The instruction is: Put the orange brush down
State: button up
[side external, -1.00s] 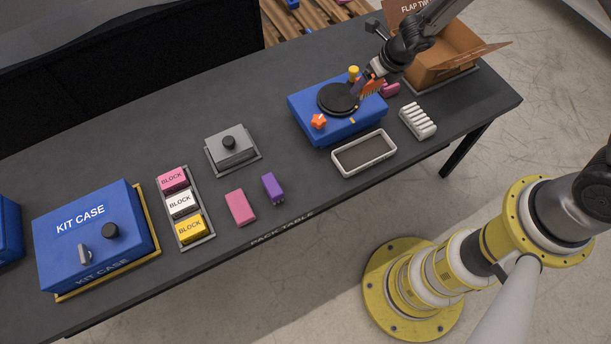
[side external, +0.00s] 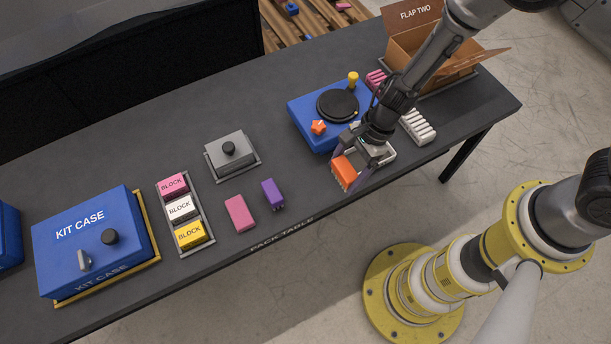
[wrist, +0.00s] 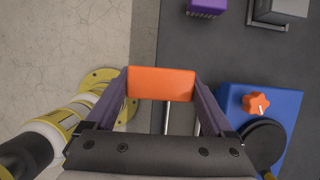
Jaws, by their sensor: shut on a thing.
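My gripper (side external: 350,172) is shut on the orange brush (side external: 344,169), with one purple finger on each side of it. The brush is at the front of the pack table, over or beside the white-rimmed tray (side external: 390,157), which the gripper and brush largely hide. In the wrist view the orange brush (wrist: 161,83) lies across the jaws, in front of the table's front edge line. Light tray rims show behind it. I cannot tell whether the brush touches anything below.
The blue box with a black disc (side external: 338,104) and orange star knob (side external: 318,127) is behind the gripper. A white ribbed piece (side external: 418,125) is to the right. Purple (side external: 272,194) and pink (side external: 240,213) pieces lie left. Bare table lies between them and the brush.

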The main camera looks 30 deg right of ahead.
jog(key=w+a+f, duration=0.1)
jog(key=w+f, duration=0.1)
jog(key=w+a+f, duration=0.2)
jog(key=w, duration=0.1)
jog(key=w+a+f, duration=0.2)
jog(key=f, duration=0.1)
jog(key=shift+w+a, duration=0.1)
jog(key=shift+w, duration=0.1)
jog(key=shift+w+a+f, duration=0.25)
jog(key=shift+w+f, duration=0.1)
jog(key=shift+f, duration=1.75)
jog(key=shift+f, duration=0.1)
jog(key=o, duration=1)
jog(key=shift+o, duration=0.2)
jog(key=v, duration=1.2)
